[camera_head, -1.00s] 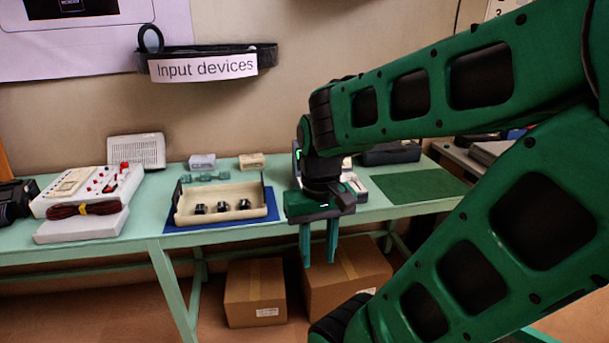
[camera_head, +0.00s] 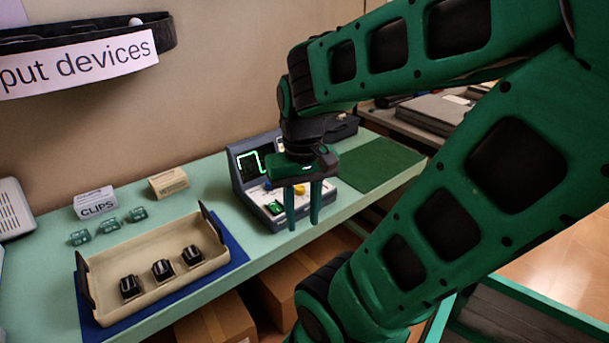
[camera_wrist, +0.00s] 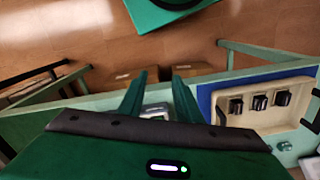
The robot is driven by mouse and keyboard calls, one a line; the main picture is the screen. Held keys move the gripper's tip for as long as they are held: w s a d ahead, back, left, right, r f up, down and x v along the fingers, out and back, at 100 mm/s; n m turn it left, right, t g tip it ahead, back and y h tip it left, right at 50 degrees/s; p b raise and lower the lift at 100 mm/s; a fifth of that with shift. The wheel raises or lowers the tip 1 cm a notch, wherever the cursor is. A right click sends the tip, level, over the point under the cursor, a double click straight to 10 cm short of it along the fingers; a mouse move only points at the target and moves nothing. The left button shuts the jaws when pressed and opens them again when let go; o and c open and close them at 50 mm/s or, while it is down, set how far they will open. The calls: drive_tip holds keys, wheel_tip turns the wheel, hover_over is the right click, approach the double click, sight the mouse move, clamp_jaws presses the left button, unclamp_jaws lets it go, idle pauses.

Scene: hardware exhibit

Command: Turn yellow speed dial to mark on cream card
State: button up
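The yellow dial (camera_head: 300,190) shows as a small yellow patch on the pale front panel of a dark grey-blue console (camera_head: 236,170), partly hidden behind my gripper. Its pointer and any mark cannot be made out. A small cream card or box (camera_head: 168,182) stands on the table left of the console; its print is too small to read. My gripper (camera_head: 302,214) points down in front of the console, its two green fingers apart with nothing held. In the wrist view my gripper (camera_wrist: 160,92) is also open, and part of the console (camera_wrist: 155,110) shows between the fingers.
The console has a lit green trace screen (camera_head: 251,161) and a green switch (camera_head: 276,208). A cream tray (camera_head: 108,268) with black knobbed parts lies on a blue mat (camera_head: 237,256). A white CLIPS box (camera_head: 95,203) stands behind it. A green mat (camera_head: 382,165) lies clear at right.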

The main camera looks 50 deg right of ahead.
drive_tip(key=shift+w+a, duration=0.2)
drive_tip(key=shift+w, duration=0.1)
drive_tip(key=shift+o, duration=1.5)
drive_tip(key=shift+s+d+r, duration=0.1)
drive_tip(key=shift+d+r, duration=0.25)
drive_tip(key=shift+r, duration=0.3)
drive_tip(key=n, duration=0.2)
approach(299, 187)
wheel_tip(299, 187, down, 8)
drive_tip(key=shift+s+f, duration=0.1)
drive_tip(key=shift+f, duration=0.05)
drive_tip(key=shift+c, duration=0.4)
